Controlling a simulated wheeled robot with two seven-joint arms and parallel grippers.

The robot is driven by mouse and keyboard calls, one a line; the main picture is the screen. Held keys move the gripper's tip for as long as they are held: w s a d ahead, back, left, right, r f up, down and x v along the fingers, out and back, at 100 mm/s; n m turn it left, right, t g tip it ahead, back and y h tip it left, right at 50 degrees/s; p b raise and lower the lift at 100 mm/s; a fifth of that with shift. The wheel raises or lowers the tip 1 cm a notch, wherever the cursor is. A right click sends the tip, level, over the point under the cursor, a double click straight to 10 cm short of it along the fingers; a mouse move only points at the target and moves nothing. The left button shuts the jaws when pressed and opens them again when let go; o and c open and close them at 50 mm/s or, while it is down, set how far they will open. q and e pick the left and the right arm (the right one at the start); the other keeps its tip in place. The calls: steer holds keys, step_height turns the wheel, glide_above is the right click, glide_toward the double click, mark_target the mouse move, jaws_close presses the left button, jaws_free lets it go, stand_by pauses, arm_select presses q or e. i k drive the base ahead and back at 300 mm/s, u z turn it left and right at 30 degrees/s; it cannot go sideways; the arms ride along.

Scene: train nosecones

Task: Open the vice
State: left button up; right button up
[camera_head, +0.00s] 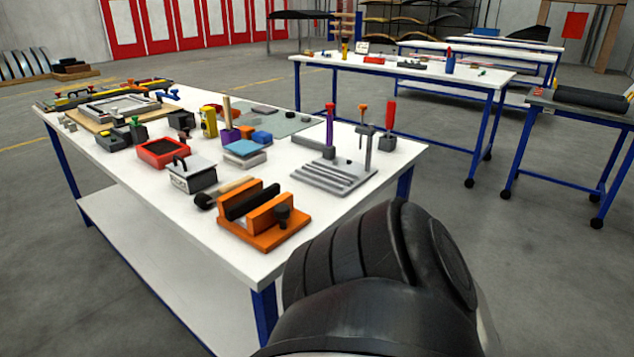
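An orange vice (264,221) sits near the front right corner of the white table. It has an orange base, two orange upright jaws and a dark knob (282,214) on its near side. A black block (249,201) stands between the jaws; I cannot tell whether it touches both. A black part of my arm fills the bottom right of the view, in front of the table corner. Neither of my grippers shows.
Beside the vice are a wood-handled mallet (224,190), a grey lidded box (192,175) and a red tray (163,153). A grey slotted stand (333,176) is behind right. Other tables (420,72) stand behind.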

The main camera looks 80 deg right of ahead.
mark_target(283, 211)
steer(key=k, duration=0.5)
steer(key=z, duration=0.95)
